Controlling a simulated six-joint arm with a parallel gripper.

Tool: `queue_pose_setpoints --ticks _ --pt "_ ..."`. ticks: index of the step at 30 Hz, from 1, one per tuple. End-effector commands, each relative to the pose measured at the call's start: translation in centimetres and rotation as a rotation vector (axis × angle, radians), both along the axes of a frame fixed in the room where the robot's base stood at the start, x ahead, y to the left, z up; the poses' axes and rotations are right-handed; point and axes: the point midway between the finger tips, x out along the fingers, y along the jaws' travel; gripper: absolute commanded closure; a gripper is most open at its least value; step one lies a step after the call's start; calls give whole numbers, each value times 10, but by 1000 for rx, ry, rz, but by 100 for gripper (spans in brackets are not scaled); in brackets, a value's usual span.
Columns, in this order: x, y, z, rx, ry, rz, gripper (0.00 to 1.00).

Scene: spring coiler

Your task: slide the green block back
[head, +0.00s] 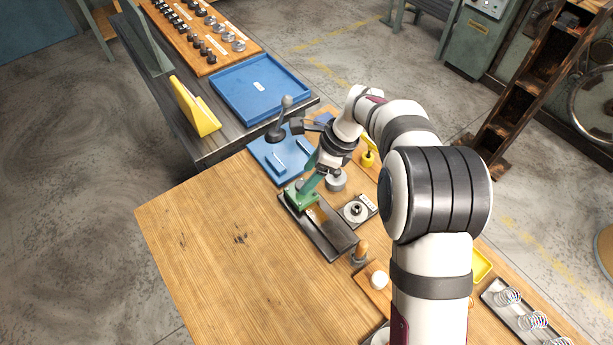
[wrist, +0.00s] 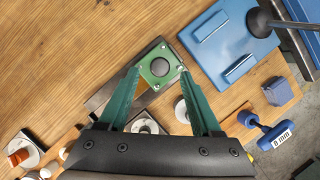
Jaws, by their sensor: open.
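The green block (head: 302,199) sits at the far end of a dark metal slide base (head: 333,238) on the wooden table. In the wrist view my gripper (wrist: 160,70) is open, with one fingertip on each side of the block. I cannot tell whether the fingers touch it. The fingers partly cover the block in the head view.
A round metal piece (head: 355,210) stands close on the right. A wooden-handled tool (head: 361,250) is near the base's front end. The table left of the base is clear.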

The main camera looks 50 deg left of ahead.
Motion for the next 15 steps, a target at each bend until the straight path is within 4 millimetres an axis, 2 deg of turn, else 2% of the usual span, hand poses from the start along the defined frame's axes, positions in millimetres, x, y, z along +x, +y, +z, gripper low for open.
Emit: queue_pose_setpoints --ticks 3,6,15 --pt "-5 5 -19 -1 -1 0 34" --pt "-8 8 -27 0 0 0 34" --pt "-8 9 -30 2 -2 0 34"
